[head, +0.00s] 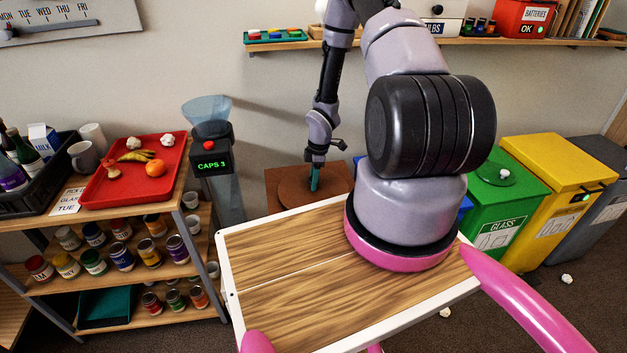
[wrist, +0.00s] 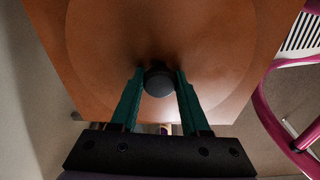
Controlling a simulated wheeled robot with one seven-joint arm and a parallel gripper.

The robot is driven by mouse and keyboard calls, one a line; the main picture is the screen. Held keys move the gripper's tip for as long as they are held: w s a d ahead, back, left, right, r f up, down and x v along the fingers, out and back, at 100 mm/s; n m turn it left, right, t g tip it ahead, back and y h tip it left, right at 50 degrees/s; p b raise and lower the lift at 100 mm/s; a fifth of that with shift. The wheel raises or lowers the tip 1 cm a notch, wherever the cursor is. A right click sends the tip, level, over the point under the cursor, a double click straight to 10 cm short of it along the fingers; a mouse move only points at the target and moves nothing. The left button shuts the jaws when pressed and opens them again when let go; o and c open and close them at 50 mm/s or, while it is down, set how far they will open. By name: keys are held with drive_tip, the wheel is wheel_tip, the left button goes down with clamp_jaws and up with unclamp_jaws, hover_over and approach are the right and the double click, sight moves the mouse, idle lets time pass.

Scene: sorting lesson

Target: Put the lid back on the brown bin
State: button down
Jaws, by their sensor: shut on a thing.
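The brown bin (head: 342,172) stands against the wall behind my wooden tray top; its lower part is hidden. Its round brown lid (head: 294,194) lies over the middle of the square top. My gripper (head: 315,182) points down at the lid's centre. In the wrist view, the two teal fingers of my gripper (wrist: 159,76) are shut on the dark round knob (wrist: 159,83) of the lid (wrist: 105,50). The lid sits roughly centred over the bin's top (wrist: 265,25). I cannot tell whether the lid rests fully on the bin or is slightly above it.
A caps machine (head: 211,150) and a shelf unit with a red tray (head: 110,185) and paint jars stand left. Green (head: 508,190), yellow (head: 556,175) and grey bins stand right. A wall shelf (head: 400,42) runs above. Crumpled paper (head: 567,279) lies on the floor.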

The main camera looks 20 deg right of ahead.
unclamp_jaws()
idle(0.4)
drive_tip(key=shift+r, duration=3.5)
clamp_jaws()
